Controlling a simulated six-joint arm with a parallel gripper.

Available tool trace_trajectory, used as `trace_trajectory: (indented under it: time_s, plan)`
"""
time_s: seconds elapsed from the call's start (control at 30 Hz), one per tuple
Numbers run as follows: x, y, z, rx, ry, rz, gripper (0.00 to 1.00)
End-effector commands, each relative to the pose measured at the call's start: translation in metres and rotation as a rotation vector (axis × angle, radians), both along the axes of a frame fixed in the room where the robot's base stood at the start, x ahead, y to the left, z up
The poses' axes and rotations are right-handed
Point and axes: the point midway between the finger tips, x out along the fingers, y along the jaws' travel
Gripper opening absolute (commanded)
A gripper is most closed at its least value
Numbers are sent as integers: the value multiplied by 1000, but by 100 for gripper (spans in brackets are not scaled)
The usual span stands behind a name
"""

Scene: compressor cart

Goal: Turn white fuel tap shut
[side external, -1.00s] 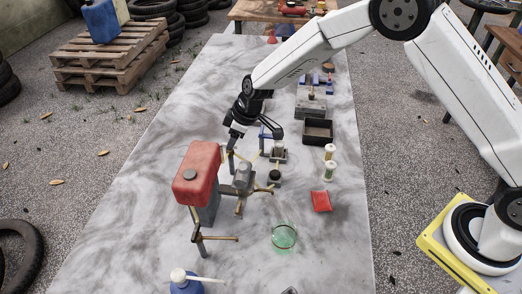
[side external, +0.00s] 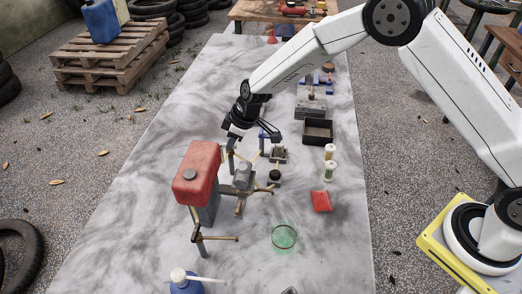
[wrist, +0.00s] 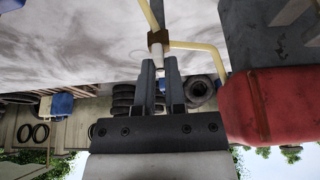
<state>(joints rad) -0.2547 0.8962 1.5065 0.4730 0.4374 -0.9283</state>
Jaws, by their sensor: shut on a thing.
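The fuel tap is a brass block on yellow pipe with a white stub (wrist: 157,38), seen at the top middle of the wrist view. My gripper (wrist: 159,64) is shut on this white stub, with a grey finger on each side of it. In the side external view my gripper (side external: 231,148) is at the pipework just behind and right of the red tank (side external: 197,172). The tap is too small there to tell its turn angle, and my gripper partly covers it. The red tank also fills the right of the wrist view (wrist: 270,105).
A grey cylinder (side external: 243,176) on brass pipes stands close to the tank's right. A black tray (side external: 318,131), a red block (side external: 321,201), a green glass dish (side external: 284,237) and a blue bottle (side external: 185,283) stand around. The table's front left is clear.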

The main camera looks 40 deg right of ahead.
Motion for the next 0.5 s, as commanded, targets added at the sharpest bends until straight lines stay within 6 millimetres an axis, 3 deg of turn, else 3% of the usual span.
trace_trajectory:
  time_s: [0.5]
  plan:
    - [-1, 1, 0, -1, 2, -110, 0]
